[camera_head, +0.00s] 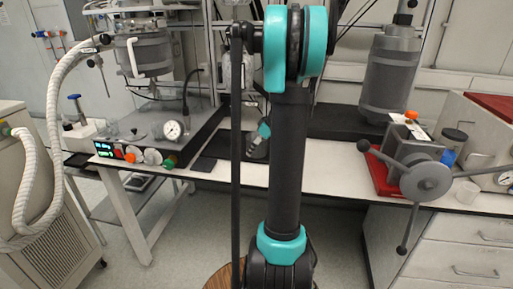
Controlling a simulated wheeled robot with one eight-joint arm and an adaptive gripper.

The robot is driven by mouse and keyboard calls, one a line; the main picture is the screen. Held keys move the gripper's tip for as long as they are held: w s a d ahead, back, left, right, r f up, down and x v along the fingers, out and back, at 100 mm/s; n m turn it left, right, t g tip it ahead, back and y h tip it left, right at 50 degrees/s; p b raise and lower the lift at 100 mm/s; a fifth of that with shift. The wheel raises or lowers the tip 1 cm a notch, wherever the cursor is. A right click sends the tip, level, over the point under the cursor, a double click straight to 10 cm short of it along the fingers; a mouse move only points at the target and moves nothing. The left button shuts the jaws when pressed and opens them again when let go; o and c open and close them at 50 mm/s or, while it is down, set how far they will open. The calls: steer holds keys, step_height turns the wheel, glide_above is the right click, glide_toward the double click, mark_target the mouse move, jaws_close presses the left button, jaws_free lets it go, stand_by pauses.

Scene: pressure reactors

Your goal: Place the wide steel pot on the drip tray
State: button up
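A wide grey metal vessel (148,52) hangs in the stand at the upper left and best fits the wide steel pot. A taller grey cylinder (390,72) stands at the right back. I cannot tell for sure which flat piece is the drip tray. A dark flat surface (342,122) lies on the bench behind my arm, and a small dark plate (203,165) lies near the front edge. My gripper (257,148) seems to be the small dark and teal part beside my arm, over the bench. My arm partly hides it, and its fingers are unclear.
A pressure gauge (172,130) and coloured knobs are at the left unit's front. A clamp device with long handles (425,182) overhangs the right bench edge, by a red base (383,176). A white hose (52,110) curves at the left. A round wooden top (222,277) shows below.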

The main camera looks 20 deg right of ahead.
steer(key=o, duration=1.6)
steer(key=v, duration=1.2)
steer(key=s+a+f+m, duration=0.1)
steer(key=s+a+f, duration=0.1)
steer(key=a, duration=0.2)
steer(key=s+a+f, duration=0.2)
steer(key=s+a, duration=0.1)
steer(key=a, duration=0.1)
steer(key=s+a+f+m+g+h, duration=0.1)
steer(key=s+a+f, duration=0.1)
steer(key=a, duration=0.3)
steer(key=shift+s+f+m, duration=0.3)
steer(key=shift+s+f, duration=0.05)
steer(key=shift+s, duration=0.05)
steer(key=shift+m+h, duration=0.6)
steer(key=shift+m, duration=0.3)
steer(key=s+a+f, duration=0.1)
steer(key=s, duration=0.1)
steer(key=s+a+f, duration=0.3)
steer(key=s+a, duration=0.1)
steer(key=shift+s+f, duration=0.3)
steer(key=shift+s, duration=0.05)
steer(key=s+a+f+m+h, duration=0.1)
steer(key=s+a+f+m, duration=0.1)
steer(key=s+f, duration=0.3)
steer(key=s+a, duration=0.1)
steer(key=s, duration=0.2)
steer(key=shift+f, duration=0.1)
